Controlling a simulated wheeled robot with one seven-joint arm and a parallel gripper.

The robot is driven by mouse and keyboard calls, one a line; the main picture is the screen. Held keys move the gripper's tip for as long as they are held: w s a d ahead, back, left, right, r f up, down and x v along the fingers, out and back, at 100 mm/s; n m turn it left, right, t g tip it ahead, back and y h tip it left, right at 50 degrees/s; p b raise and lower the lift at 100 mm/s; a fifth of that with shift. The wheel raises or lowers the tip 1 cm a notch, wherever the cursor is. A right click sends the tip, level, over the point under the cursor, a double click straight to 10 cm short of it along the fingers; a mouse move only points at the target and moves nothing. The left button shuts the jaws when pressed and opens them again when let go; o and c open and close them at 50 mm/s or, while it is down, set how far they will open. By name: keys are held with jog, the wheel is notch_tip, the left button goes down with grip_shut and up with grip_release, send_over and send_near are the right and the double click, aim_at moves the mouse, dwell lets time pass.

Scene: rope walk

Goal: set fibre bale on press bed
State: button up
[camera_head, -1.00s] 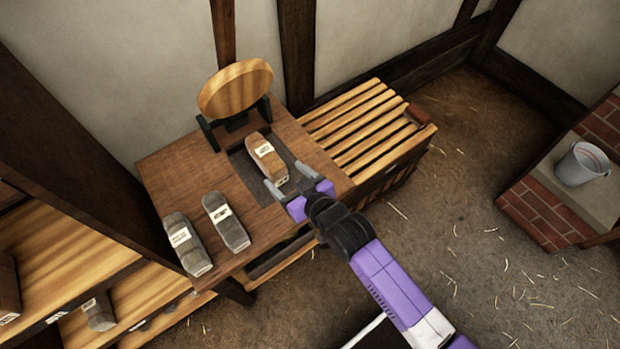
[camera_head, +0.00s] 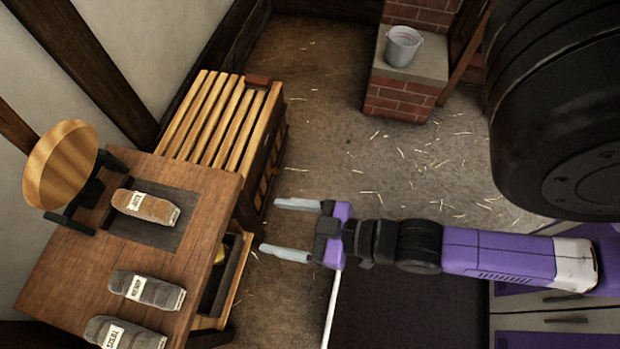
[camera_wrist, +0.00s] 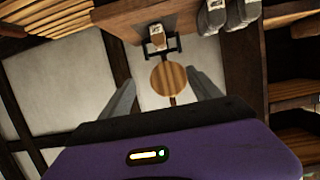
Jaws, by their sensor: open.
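A brown fibre bale (camera_head: 146,206) with a white label lies on the dark recessed press bed (camera_head: 172,236) in the wooden table. It also shows small in the wrist view (camera_wrist: 157,38). Two grey bales, one nearer the bed (camera_head: 148,290) and one at the table's front (camera_head: 124,333), lie apart from it on the table top. My gripper (camera_head: 277,229) is open and empty over the floor to the right of the table, clear of the bale. In the wrist view its two fingers (camera_wrist: 163,92) are spread with nothing between them.
A round wooden disc (camera_head: 62,165) stands on dark brackets behind the bed. A slatted wooden crate (camera_head: 222,118) adjoins the table. A grey bucket (camera_head: 402,46) stands on a brick ledge (camera_head: 398,98). The straw-strewn floor between is clear.

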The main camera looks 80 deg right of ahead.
jog(key=s+r, duration=0.6)
jog(key=r, duration=0.1)
jog(key=shift+r, duration=0.3)
